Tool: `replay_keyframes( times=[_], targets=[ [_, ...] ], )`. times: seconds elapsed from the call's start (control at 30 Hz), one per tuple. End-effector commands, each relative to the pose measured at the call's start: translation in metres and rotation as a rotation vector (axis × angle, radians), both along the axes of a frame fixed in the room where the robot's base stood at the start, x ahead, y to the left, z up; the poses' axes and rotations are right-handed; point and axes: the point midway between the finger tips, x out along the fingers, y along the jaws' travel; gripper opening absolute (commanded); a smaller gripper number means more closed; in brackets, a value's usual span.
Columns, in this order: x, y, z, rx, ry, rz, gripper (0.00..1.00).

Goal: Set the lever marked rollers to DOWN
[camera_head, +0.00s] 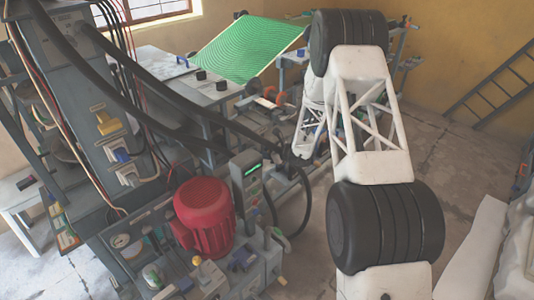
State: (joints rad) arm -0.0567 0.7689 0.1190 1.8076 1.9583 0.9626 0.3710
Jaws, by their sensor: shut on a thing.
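No label reading rollers is legible in the head view, so I cannot tell which lever bears that mark. Candidate handles on the machine are a yellow one (108,123) and a blue one (121,155) on the grey upright panel at left. A blue handle (240,261) and a small yellow one (197,261) are on the low front part. My white and black arm rises at right and bends down behind its own upper link toward the middle of the machine. My gripper's fingers cannot be made out there, nor can anything they hold.
A red motor (204,214) stands at the front of the machine, beside a grey control box (246,182) with a green display. Thick black hoses cross the left half. A green sheet (248,48) lies at the back. A ladder (500,82) leans at right. Some floor is bare.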

Motion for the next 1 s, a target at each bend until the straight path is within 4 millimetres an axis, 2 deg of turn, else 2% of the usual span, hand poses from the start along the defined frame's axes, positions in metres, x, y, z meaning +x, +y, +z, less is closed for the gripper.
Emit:
replay_keyframes(
  times=[0.47,1.0],
  targets=[
    [-0.003,-0.003,-0.008,0.052,-0.049,0.0,0.0],
    [-0.012,-0.011,-0.046,0.285,-0.283,0.0,0.0]
  ],
)
